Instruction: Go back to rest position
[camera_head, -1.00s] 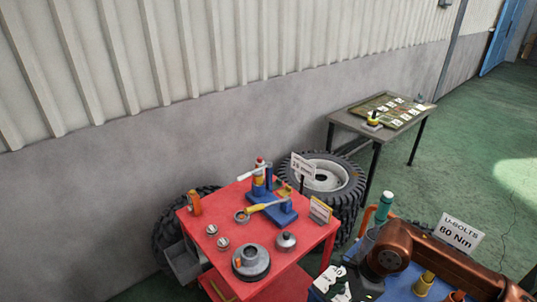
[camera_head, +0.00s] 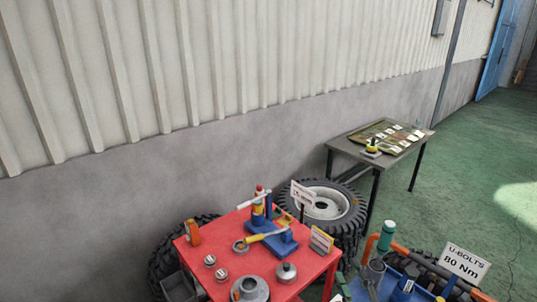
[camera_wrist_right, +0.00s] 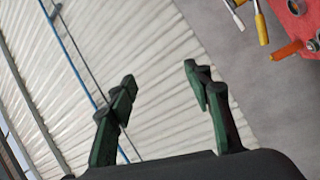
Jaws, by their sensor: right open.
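My right gripper (camera_head: 352,282) shows only in part at the bottom edge of the head view, between the red table (camera_head: 318,262) and the blue surface with the U-BOLTS sign (camera_head: 466,262). In the right wrist view its two dark green fingers (camera_wrist_right: 160,75) stand wide apart with nothing between them. Behind them are the ribbed wall and the grey lower wall. My left gripper is in neither view.
The red table carries a blue fixture (camera_head: 273,245), round metal parts and an orange object (camera_head: 192,232). Tyres (camera_head: 352,205) stand behind it by the wall. A grey table (camera_head: 345,146) stands farther back. Green floor (camera_head: 470,170) is open at right.

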